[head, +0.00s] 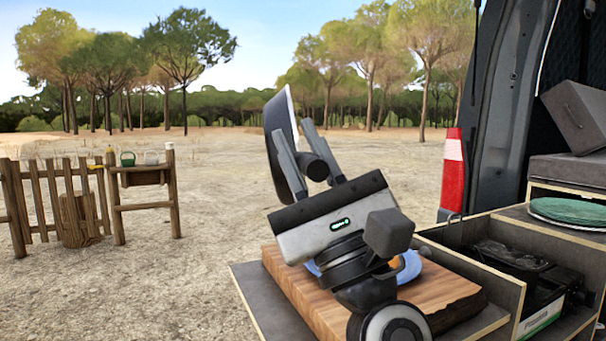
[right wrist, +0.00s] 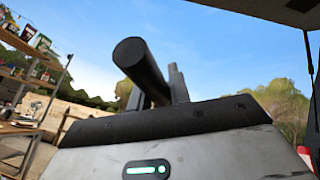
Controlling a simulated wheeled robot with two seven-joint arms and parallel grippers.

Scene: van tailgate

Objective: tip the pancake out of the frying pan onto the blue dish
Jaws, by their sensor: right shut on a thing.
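My right gripper (head: 296,135) points up and is shut on the dark handle (head: 316,168) of the frying pan. The pan (head: 280,122) stands steeply tilted, almost edge-on, above the wooden board; its inside is mostly hidden from me. In the right wrist view the handle's round end (right wrist: 133,54) sticks out between the gripper's fingers (right wrist: 152,92). The blue dish (head: 411,267) lies on the board, largely hidden behind my gripper. A small golden-orange patch (head: 397,264) shows over the dish; it may be the pancake, but too little is visible. My left gripper is out of view.
The wooden board (head: 300,297) lies on the van's pull-out surface. To the right are an open drawer with a black stove (head: 520,268) and a green round item (head: 568,211) on a ledge. A wooden fence (head: 60,200) stands far left. Open air surrounds the pan.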

